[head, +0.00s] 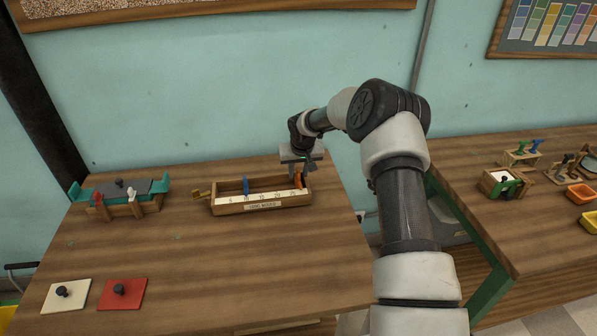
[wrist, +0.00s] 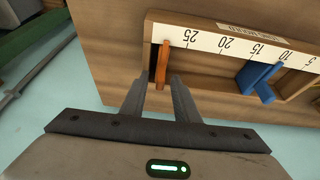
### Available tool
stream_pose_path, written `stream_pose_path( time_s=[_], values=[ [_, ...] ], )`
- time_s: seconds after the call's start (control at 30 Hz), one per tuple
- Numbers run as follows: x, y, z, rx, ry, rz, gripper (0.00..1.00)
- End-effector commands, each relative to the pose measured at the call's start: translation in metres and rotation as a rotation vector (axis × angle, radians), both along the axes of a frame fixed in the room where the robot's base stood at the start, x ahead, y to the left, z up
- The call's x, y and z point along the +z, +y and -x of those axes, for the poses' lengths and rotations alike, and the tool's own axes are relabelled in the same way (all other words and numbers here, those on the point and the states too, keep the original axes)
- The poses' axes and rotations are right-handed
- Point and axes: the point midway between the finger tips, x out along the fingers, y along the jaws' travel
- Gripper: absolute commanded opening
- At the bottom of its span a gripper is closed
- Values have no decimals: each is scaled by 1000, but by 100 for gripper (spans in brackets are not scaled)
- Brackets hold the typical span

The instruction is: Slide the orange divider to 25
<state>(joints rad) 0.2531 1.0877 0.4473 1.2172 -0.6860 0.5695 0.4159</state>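The wooden measuring box (head: 262,208) lies on the left table, with a white number strip along its near side. The orange divider (head: 298,180) stands near its right end; in the wrist view the orange divider (wrist: 162,62) is past the 25 mark, towards the end wall. The blue divider (head: 246,186) stands further left; in the wrist view the blue divider (wrist: 258,78) is near 10 to 15. My gripper (head: 300,172) is above the box's right end. In the wrist view my gripper (wrist: 160,80) is open, its fingertips on either side of the orange divider's lower part. Contact is not clear.
A teal-and-wood fixture (head: 120,193) stands left of the box. A cream plate (head: 66,295) and a red plate (head: 122,294) with black knobs lie in front. The table between them and the box is clear. A second table (head: 510,225) stands at right.

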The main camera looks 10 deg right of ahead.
Motion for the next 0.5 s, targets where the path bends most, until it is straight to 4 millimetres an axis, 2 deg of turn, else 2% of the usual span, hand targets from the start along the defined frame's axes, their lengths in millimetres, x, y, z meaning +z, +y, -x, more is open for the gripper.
stream_pose_path(
  time_s=[0.03,0.2,0.5],
  values=[
    [0,0,0,0,0,0,28],
    [0,0,0,0,0,0,0],
    [-1,5,0,2,0,0,0]
  ],
)
